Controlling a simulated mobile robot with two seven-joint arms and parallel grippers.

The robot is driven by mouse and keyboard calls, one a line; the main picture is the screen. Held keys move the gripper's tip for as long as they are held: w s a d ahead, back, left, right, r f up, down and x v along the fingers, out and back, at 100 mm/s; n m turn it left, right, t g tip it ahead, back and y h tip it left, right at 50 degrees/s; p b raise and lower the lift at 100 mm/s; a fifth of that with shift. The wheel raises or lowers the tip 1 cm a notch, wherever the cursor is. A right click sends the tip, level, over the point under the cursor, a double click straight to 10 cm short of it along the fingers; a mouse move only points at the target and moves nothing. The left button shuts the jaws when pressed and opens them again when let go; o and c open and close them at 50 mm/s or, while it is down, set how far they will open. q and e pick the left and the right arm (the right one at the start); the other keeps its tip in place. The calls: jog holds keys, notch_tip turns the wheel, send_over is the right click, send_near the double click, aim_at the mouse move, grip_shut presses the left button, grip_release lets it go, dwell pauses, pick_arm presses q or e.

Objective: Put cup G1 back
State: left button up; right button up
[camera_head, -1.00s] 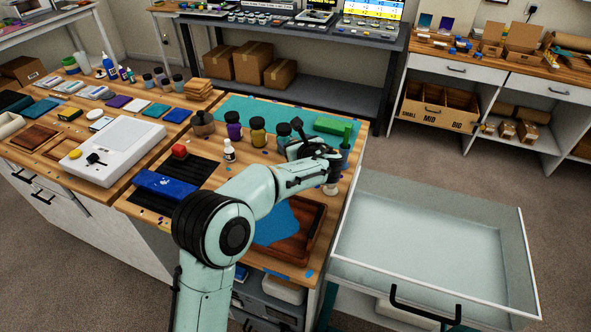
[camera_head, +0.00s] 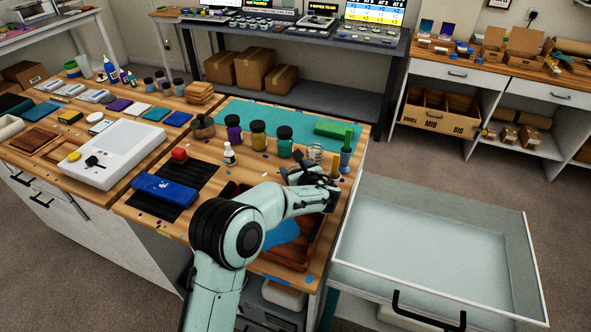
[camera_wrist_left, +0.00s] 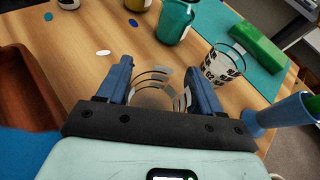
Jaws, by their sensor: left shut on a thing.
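My left gripper (camera_head: 314,175) is over the front right of the wooden worktable (camera_head: 151,211). In the left wrist view its two blue fingers (camera_wrist_left: 160,72) are shut on a clear cup (camera_wrist_left: 157,92) with dark rings around its wall. I cannot read a label on the held cup, and in the head view the gripper mostly hides it. A second clear cup (camera_wrist_left: 222,63) with black markings stands upright just beyond and to the right of the fingers; it also shows in the head view (camera_head: 314,153). My right gripper is out of view.
A blue flared holder (camera_head: 346,160) stands close right of the gripper. A green block (camera_head: 333,130) lies on the teal mat (camera_head: 285,115) behind. Several dark-lidded jars (camera_head: 258,137) stand left of it. A brown tray (camera_head: 290,254) lies below my arm. An open drawer (camera_head: 440,235) is right.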

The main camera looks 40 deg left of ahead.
pick_arm(q)
jog(key=shift+f, duration=0.25)
jog(key=o, duration=1.1)
jog(key=shift+r, duration=0.1)
jog(key=shift+r, duration=0.15)
jog(key=shift+s+d+r, duration=0.15)
jog(key=shift+d+r, duration=0.05)
jog(key=shift+d, duration=0.1)
jog(key=v, duration=0.6)
jog(key=shift+s+d+r, duration=0.15)
jog(key=shift+s+d, duration=0.05)
jog(key=shift+d, duration=0.1)
